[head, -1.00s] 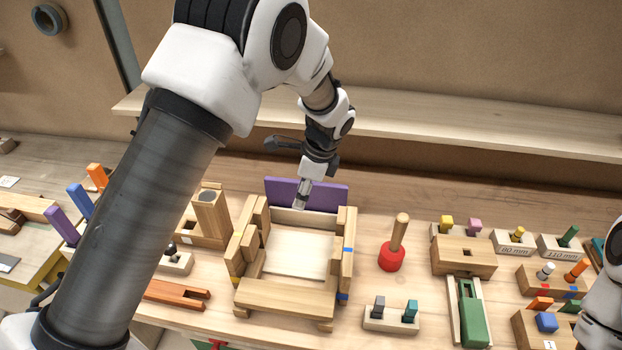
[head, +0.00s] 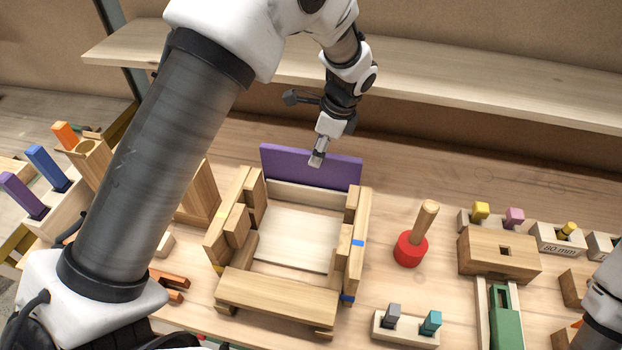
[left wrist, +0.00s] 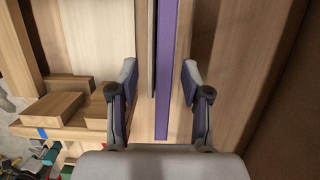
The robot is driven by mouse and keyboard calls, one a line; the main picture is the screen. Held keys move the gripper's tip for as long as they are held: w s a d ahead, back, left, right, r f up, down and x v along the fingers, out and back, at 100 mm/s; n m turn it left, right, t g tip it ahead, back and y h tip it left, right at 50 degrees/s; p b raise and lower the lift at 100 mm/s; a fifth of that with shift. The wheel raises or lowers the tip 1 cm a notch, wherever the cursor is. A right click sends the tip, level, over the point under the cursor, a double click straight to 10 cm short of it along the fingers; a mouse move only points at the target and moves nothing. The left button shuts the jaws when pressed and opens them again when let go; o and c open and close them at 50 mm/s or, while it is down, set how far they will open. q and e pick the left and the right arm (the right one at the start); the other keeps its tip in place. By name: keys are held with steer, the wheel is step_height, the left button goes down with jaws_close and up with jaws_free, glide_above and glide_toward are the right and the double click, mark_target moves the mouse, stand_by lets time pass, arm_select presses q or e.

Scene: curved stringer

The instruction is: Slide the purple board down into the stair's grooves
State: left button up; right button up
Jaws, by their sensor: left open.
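The wooden stair (head: 275,290) stands on the bench with stepped blocks on both sides and a pale panel (head: 297,240) between them. The purple board (head: 285,167) stands upright at its back, behind a pale crosspiece (head: 305,195). How deep it sits in the grooves is hidden. My left gripper (head: 317,160) is at the board's upper part, near its middle. In the left wrist view the open left gripper (left wrist: 158,85) has a finger on each side of the purple board (left wrist: 166,60), with gaps to both. My right gripper is out of view.
A red-based wooden mallet (head: 411,248) stands to the right of the stair. A block with grey and teal pegs (head: 405,330) is at front right. A raised wooden shelf (head: 450,85) runs behind. Colored pegs stand at the left (head: 45,165).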

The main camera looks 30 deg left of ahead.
mark_target(308, 168)
arm_select(q)
steer(key=p+x, duration=0.1)
steer(key=x, duration=0.1)
steer(key=p+x, duration=0.1)
steer(key=x, duration=0.2)
steer(key=p+x, duration=0.1)
steer(key=x, duration=0.1)
steer(key=shift+a+f, duration=0.1)
steer(key=shift+a, duration=0.3)
steer(key=shift+w+a+f, duration=0.1)
steer(key=shift+w+f, duration=0.1)
steer(key=shift+f, duration=0.25)
steer(key=shift+s+r, duration=0.1)
steer(key=shift+r, duration=0.05)
jaws_close()
